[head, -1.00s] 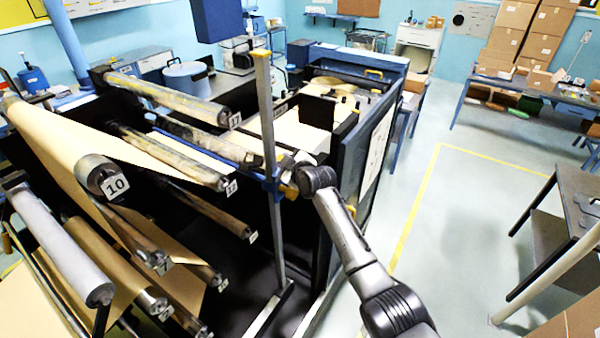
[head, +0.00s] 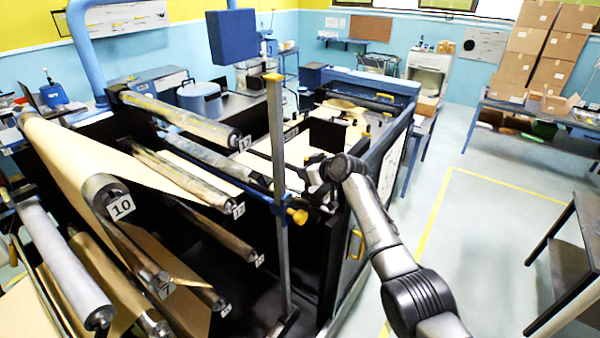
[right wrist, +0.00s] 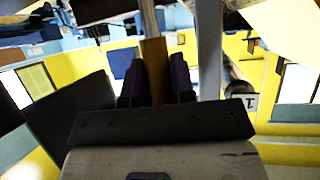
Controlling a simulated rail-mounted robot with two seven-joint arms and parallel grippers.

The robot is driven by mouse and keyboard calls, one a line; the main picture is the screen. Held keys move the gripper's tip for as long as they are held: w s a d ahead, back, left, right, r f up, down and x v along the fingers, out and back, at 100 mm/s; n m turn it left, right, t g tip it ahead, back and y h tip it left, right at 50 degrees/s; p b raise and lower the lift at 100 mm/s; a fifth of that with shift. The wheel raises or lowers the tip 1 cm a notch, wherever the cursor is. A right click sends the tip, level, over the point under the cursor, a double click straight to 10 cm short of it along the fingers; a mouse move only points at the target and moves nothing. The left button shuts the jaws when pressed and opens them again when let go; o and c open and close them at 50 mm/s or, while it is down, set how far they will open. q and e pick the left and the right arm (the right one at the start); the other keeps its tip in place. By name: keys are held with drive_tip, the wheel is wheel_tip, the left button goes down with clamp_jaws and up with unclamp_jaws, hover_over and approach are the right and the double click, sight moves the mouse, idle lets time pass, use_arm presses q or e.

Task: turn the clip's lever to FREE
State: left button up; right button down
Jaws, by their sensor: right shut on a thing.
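The blue clip (head: 279,188) sits on the upright metal post (head: 277,140) in the head view. A yellow knob (head: 298,216) shows at its lower right. My right gripper (head: 312,190) is just right of the clip, above the knob. In the right wrist view its two dark fingers (right wrist: 157,82) are shut on a brownish-yellow bar (right wrist: 154,60), which looks like the clip's lever. The grey post (right wrist: 210,50) runs close beside it. The lever's setting and any FREE marking cannot be read. My left gripper is not in view.
Numbered rolls, such as roll 10 (head: 104,196), fill the dark rack left of the post. Open floor (head: 490,215) lies to the right, with a dark table (head: 575,250) at the edge.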

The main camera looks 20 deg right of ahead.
drive_tip(key=shift+d+f, duration=0.1)
drive_tip(key=shift+f, duration=0.05)
idle(0.3)
drive_tip(key=c, duration=1)
unclamp_jaws()
drive_tip(key=shift+w, duration=0.1)
drive_tip(key=shift+o, duration=0.2)
drive_tip(key=shift+r, duration=0.2)
drive_tip(key=b+v, duration=0.3)
drive_tip(key=v, duration=1)
drive_tip(key=shift+s+d, duration=0.25)
drive_tip(key=shift+s, duration=0.05)
drive_tip(key=shift+m, duration=0.3)
